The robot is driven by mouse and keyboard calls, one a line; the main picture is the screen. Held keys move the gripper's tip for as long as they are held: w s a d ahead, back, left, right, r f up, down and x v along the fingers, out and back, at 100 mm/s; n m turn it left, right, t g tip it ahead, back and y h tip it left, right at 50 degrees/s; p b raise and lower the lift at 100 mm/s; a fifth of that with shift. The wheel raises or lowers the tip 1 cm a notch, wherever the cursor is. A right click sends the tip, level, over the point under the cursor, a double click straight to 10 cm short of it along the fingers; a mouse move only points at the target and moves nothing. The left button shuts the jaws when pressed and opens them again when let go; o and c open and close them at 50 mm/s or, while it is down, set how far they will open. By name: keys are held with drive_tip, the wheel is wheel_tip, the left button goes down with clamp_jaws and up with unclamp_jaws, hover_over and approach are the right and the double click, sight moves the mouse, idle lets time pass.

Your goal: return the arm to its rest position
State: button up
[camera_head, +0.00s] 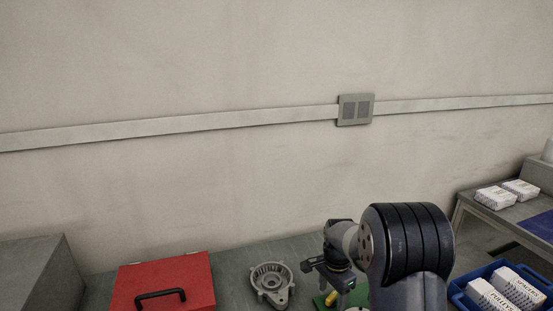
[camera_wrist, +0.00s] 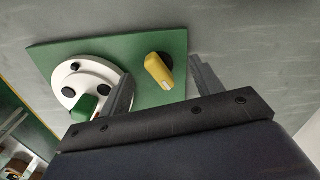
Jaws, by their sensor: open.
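My gripper (camera_wrist: 160,92) is open in the wrist view, its two fingers spread apart with nothing held between them. It hovers over a green plate (camera_wrist: 120,52) on the grey bench. The plate bears a round white part (camera_wrist: 72,82) with dark holes at left and a yellow piece (camera_wrist: 157,70) that shows between the fingertips. I cannot tell the height of the fingers above the plate. In the head view my arm (camera_head: 408,245) reaches over the bench at lower right, and it hides most of the green plate (camera_head: 357,296).
A red case (camera_head: 190,276) with a black handle and a grey metal housing (camera_head: 271,281) stand on the bench (camera_head: 240,262) left of my arm. A grey block (camera_head: 35,275) is at far left. A blue crate (camera_head: 463,297) with white boxes and a side table (camera_head: 480,209) are at right.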

drive_tip(key=shift+m, duration=0.8)
